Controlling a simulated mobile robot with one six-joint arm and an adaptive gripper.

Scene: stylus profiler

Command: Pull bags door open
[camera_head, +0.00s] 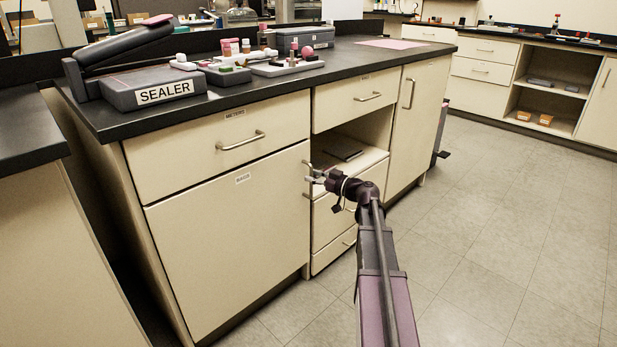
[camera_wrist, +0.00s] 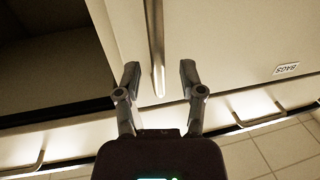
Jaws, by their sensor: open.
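The bags door (camera_head: 230,245) is a large cream cabinet door under a drawer, and it looks shut. Its small label reads BAGS upside down in the wrist view (camera_wrist: 286,69). Its upright metal bar handle (camera_wrist: 154,40) runs down from the top of that view, its end between my fingertips. My gripper (camera_wrist: 160,78) is open, one finger on each side of the handle with gaps to both. In the head view my gripper (camera_head: 315,174) is at the door's right edge, partly hiding the handle.
An open shelf (camera_head: 365,165) with a dark flat item lies right of the door, with drawers below. The meters drawer (camera_head: 220,150) is above. A sealer (camera_head: 155,88) and small items stand on the black counter. Tiled floor in front is free.

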